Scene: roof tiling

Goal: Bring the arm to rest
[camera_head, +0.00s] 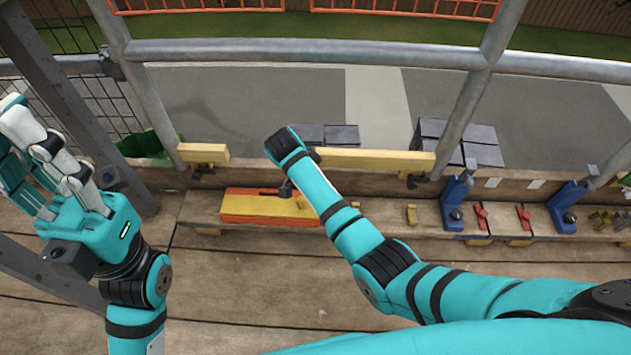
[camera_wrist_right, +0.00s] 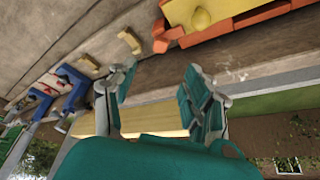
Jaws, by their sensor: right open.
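My right arm reaches in from the right in the head view. Its end is above the long yellow batten (camera_head: 375,160), and the wrist hides most of the gripper there. In the right wrist view my right gripper (camera_wrist_right: 160,95) has its fingers spread wide. The yellow batten (camera_wrist_right: 155,118) shows between and behind them, and I see nothing gripped. My left gripper (camera_head: 40,150) is raised at the left of the head view, beside the dark scaffold post. Its fingers look apart and nothing shows between them.
An orange-and-yellow tray (camera_head: 265,219) lies on the plank ledge, close to my right arm. Blue tools (camera_head: 455,203) and red clamps (camera_head: 482,214) stand right. Grey slates (camera_head: 483,147) are stacked beyond the board. Scaffold rails (camera_head: 300,50) cross behind. The near planks (camera_head: 240,290) are clear.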

